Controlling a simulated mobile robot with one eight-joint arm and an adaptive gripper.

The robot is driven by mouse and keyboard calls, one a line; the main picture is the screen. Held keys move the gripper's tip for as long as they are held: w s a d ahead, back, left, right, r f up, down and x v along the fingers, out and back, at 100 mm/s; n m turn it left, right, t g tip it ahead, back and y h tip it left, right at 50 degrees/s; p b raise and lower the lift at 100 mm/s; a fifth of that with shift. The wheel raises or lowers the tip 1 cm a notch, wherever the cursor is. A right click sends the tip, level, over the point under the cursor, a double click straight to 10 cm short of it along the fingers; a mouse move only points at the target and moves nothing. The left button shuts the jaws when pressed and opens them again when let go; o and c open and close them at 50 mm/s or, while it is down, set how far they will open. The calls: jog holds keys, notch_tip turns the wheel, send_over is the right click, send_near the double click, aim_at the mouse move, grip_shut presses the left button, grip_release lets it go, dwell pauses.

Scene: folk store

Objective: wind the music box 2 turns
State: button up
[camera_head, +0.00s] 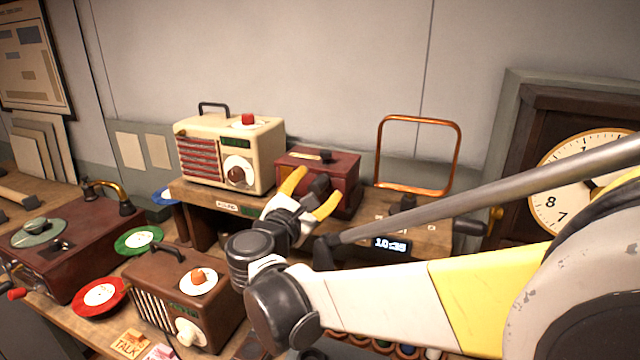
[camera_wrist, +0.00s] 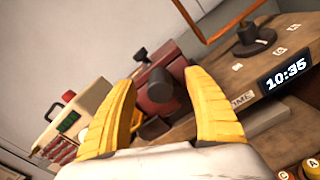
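The music box appears to be the dark red wooden box (camera_head: 345,165) on the raised shelf, with a small dark knob on its lid. It also shows in the wrist view (camera_wrist: 180,72). A dark, rounded winding knob (camera_wrist: 158,86) stands out from its front face. My gripper (camera_head: 311,193) is in front of the box, its two yellow fingers apart. In the wrist view my gripper (camera_wrist: 161,82) has the knob in line between its fingers, with visible gaps on both sides. I cannot tell how deep the knob sits between them.
A cream radio (camera_head: 215,150) stands left of the box. A copper wire loop (camera_head: 460,155) rises to its right, above a clock display (camera_head: 391,244). A brown radio (camera_head: 190,290) and a record player (camera_head: 75,240) stand on the lower bench.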

dwell(0.4)
jog(key=v, duration=0.9)
dwell(0.4)
jog(key=shift+d, duration=0.15)
jog(key=s+d+f+m+g+b, duration=0.1)
jog(key=s+d+f+m+g, duration=0.25)
jog(key=d, duration=0.55)
jog(key=s+d+f+m+g, duration=0.1)
jog(key=d+f+m+g, duration=0.2)
jog(key=d+f+m, duration=0.5)
jog(key=s+d+f+m+g+y+b, duration=0.1)
jog(key=s+d+f+m+y, duration=0.2)
jog(key=s+m, duration=0.4)
jog(key=s+d+f+m+g+y+b, duration=0.1)
jog(key=s+d+f+m+g+y, duration=0.1)
jog(key=s+m, duration=0.5)
jog(key=shift+s+d+f+y, duration=0.45)
jog(key=shift+d+f+y, duration=0.2)
jog(key=shift+d, duration=0.5)
